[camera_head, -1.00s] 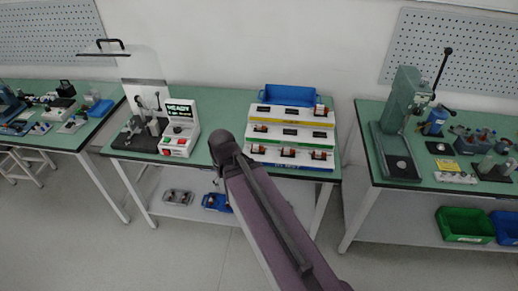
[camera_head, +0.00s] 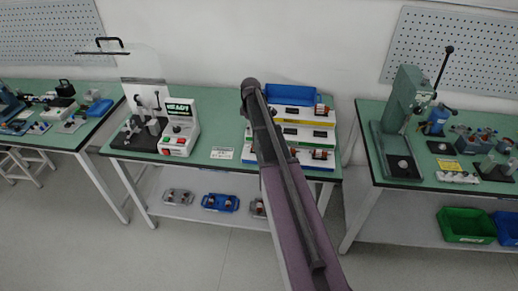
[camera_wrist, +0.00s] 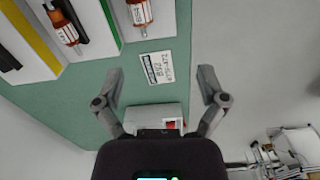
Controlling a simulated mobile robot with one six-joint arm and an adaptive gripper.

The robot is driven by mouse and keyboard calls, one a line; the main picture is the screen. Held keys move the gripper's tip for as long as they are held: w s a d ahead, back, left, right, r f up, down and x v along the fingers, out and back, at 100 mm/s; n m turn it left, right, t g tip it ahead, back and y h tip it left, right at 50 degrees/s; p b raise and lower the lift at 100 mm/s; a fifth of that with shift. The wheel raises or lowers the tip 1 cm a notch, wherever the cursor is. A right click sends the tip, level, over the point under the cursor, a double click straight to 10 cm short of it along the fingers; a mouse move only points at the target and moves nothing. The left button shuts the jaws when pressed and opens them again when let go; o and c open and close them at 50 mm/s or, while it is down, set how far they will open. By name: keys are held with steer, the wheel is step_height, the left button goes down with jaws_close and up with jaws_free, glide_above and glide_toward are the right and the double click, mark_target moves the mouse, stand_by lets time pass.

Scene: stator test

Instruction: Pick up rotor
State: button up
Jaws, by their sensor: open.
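Rotors with copper-brown windings sit in the white stepped rack. In the head view one rotor (camera_head: 320,109) is on the upper right step and another (camera_head: 320,155) on the bottom step. In the head view the gripper cannot be made out.
A printed label (camera_head: 222,153) lies on the green bench between rack and tester (camera_head: 180,130). A blue bin (camera_head: 291,94) stands behind the rack. Trays, including a blue tray (camera_head: 209,207), are on the lower shelf. A press (camera_head: 402,130) stands on the right bench.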

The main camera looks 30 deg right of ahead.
steer(key=shift+w+d+n, duration=0.25)
steer(key=shift+w+d, duration=0.2)
steer(key=shift+d, duration=0.2)
steer(key=shift+w+d+n, duration=0.25)
steer(key=shift+w+d, duration=0.15)
steer(key=shift+d, duration=0.2)
steer(key=shift+f, duration=0.15)
step_height(320, 180, down, 8)
steer(key=b, duration=0.8)
steer(key=shift+f+b, duration=0.2)
steer(key=shift+b, duration=0.15)
steer(key=f+b, duration=0.3)
steer(key=shift+w+a+f, duration=0.15)
steer(key=shift+w+a, duration=0.1)
steer(key=shift+a, duration=0.05)
steer(key=shift+f+b, duration=0.95)
steer(key=shift+b, duration=0.15)
